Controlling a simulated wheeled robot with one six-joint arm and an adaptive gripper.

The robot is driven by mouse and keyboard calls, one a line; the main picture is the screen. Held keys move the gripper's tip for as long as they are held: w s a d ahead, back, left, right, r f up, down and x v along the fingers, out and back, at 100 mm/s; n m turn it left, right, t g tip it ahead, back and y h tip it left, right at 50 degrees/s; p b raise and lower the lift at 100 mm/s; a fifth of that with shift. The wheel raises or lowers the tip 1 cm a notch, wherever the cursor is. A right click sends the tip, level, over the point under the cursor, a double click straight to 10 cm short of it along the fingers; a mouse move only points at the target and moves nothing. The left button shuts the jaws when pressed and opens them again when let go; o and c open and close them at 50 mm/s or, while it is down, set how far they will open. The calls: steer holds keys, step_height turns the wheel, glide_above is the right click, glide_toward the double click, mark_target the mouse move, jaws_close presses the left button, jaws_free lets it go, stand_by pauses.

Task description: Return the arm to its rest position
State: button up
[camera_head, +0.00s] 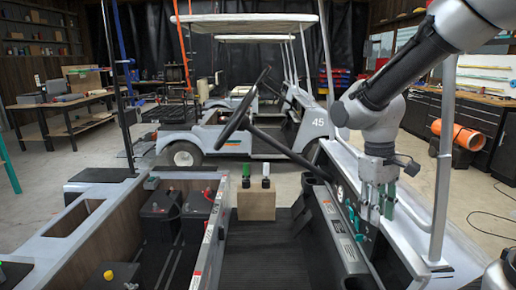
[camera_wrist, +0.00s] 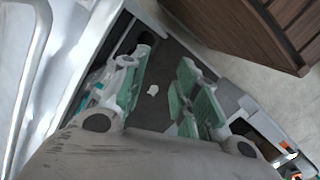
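My gripper (camera_head: 377,208) hangs fingers-down at the right side of the near cart, close to the white side panel (camera_head: 405,190) and the dark dash (camera_head: 335,225). My arm comes in from the upper right corner of the head view. In the wrist view, the green-padded fingers of my gripper (camera_wrist: 163,95) stand apart with nothing held between them. A small white object (camera_wrist: 153,90) shows in the gap, on a dark surface beyond the fingers. I cannot tell what it is.
A white post (camera_head: 442,170) rises right of my gripper. A steering wheel (camera_head: 243,108) stands left of it. Two small bottles (camera_head: 256,178) stand on a box (camera_head: 256,205), with black batteries (camera_head: 160,215) to the left. Cart 45 (camera_head: 225,140) is behind. An orange cylinder (camera_head: 458,134) lies at right.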

steer(key=s+d+r+m+t+y, duration=0.1)
steer(key=s+d+r+m+t, duration=0.3)
steer(key=s+d+r, duration=0.4)
steer(key=s+r+t, duration=0.1)
steer(key=s, duration=0.1)
steer(key=shift+s+r+t, duration=0.2)
steer(key=shift+s+t, duration=0.15)
steer(key=shift+t, duration=0.05)
stand_by(0.4)
